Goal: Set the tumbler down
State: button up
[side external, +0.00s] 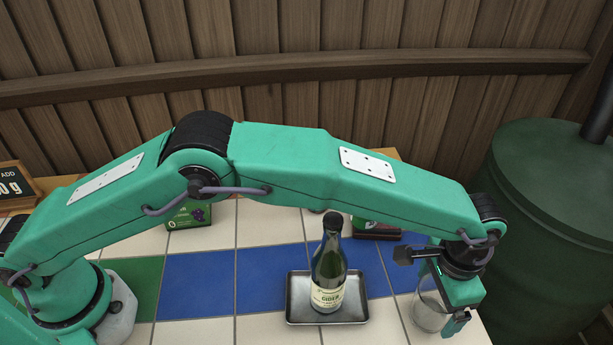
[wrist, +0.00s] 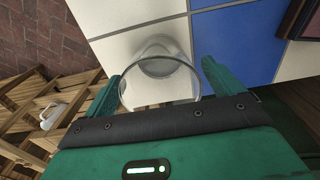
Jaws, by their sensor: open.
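The clear glass tumbler (side external: 428,312) stands at the right end of the tiled table, partly hidden behind my gripper (side external: 445,300) in the side view. In the wrist view the tumbler (wrist: 160,75) appears upright on white tile, with its rim nearest the camera. My gripper (wrist: 160,80) is open, with one green finger on each side of the tumbler. Whether either finger touches the glass I cannot tell.
A green cider bottle (side external: 328,270) stands on a metal tray (side external: 300,312) left of my gripper. A green box (side external: 188,215) and a dark box (side external: 375,230) are behind. A green barrel (side external: 555,190) stands beyond the table. The table's edge is close to the tumbler.

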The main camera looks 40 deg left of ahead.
notch_tip(320, 180, up, 11)
jog(key=shift+r, duration=0.2)
dwell(0.4)
dwell(0.4)
jog(key=a+r+n+t, duration=0.1)
jog(key=a+r, duration=0.4)
jog(key=a, duration=0.4)
jog(key=w+a+r+n+t+h, duration=0.1)
jog(key=a+r+n, duration=0.1)
jog(key=a+r, duration=0.5)
jog(key=a+r+n, duration=0.1)
jog(key=a+r, duration=0.1)
jog(key=a, duration=0.9)
jog(key=s+a+r+n+t, duration=0.1)
jog(key=s+a, duration=0.3)
jog(key=a, duration=0.2)
jog(key=s+a+n+t, duration=0.1)
jog(key=s+a, duration=0.3)
jog(key=a, duration=0.3)
jog(key=s+a+f+n+t+y, duration=0.1)
jog(key=s+a+f+n, duration=0.2)
jog(key=s+a+f, duration=0.2)
jog(key=s+a, duration=0.3)
jog(key=s, duration=0.2)
jog(key=shift+f+t, duration=0.3)
jog(key=shift+f, duration=0.1)
